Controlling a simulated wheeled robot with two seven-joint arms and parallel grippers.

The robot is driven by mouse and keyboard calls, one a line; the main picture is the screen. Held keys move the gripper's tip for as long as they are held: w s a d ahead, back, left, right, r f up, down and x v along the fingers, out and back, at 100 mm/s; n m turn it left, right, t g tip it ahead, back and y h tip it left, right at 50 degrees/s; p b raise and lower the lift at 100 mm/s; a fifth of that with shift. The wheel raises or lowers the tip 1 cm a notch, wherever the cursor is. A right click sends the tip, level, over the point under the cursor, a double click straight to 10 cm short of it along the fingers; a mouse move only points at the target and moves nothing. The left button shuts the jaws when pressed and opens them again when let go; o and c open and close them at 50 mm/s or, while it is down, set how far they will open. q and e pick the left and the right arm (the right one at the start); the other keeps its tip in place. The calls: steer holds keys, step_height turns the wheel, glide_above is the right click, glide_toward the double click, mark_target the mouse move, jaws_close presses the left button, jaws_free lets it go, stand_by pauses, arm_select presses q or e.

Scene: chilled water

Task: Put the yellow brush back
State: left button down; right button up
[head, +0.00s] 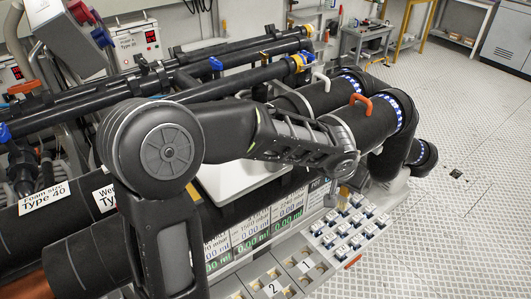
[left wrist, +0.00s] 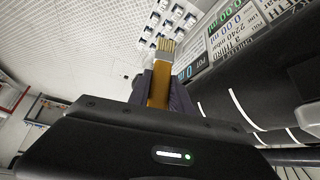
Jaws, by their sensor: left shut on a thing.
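The yellow brush (left wrist: 158,86) is between the two dark fingers of my left gripper (left wrist: 161,92) in the left wrist view. My left gripper is shut on it. Its flat yellow handle points away from the wrist, and a pale bristle end (left wrist: 166,46) shows beyond the fingertips. In the head view my left arm reaches across the pipes to the right, and its wrist hides most of the gripper. A small yellow patch shows just below the wrist; I cannot tell if it is the brush. My right gripper is not in view.
Below the arm, a tray (head: 240,293) has compartments numbered 1 and 2. A rack of several small fittings (head: 350,225) stands beside it. Thick black pipes (head: 375,125), with an orange handle (head: 361,103), run behind.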

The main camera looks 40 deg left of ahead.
arm_select(q)
steer(key=shift+d+r, duration=0.1)
steer(key=shift+d, duration=0.05)
steer(key=a+r+n+y+b, duration=0.15)
steer(key=a+r+b, duration=0.25)
steer(key=a+r, duration=0.65)
steer(key=s+a+r+b, duration=0.1)
steer(key=s+a+r, duration=0.2)
steer(key=r, duration=0.3)
steer(key=s+a+r+b, duration=0.2)
steer(key=s+a+r, duration=0.1)
steer(key=s+r, duration=0.2)
steer(key=shift+s+a+r+h, duration=0.25)
steer(key=shift+a+r+h, duration=0.2)
steer(key=shift+r, duration=0.2)
steer(key=shift+f, duration=0.1)
step_height(320, 180, down, 6)
steer(key=shift+r+b, duration=0.15)
steer(key=shift+b, duration=0.5)
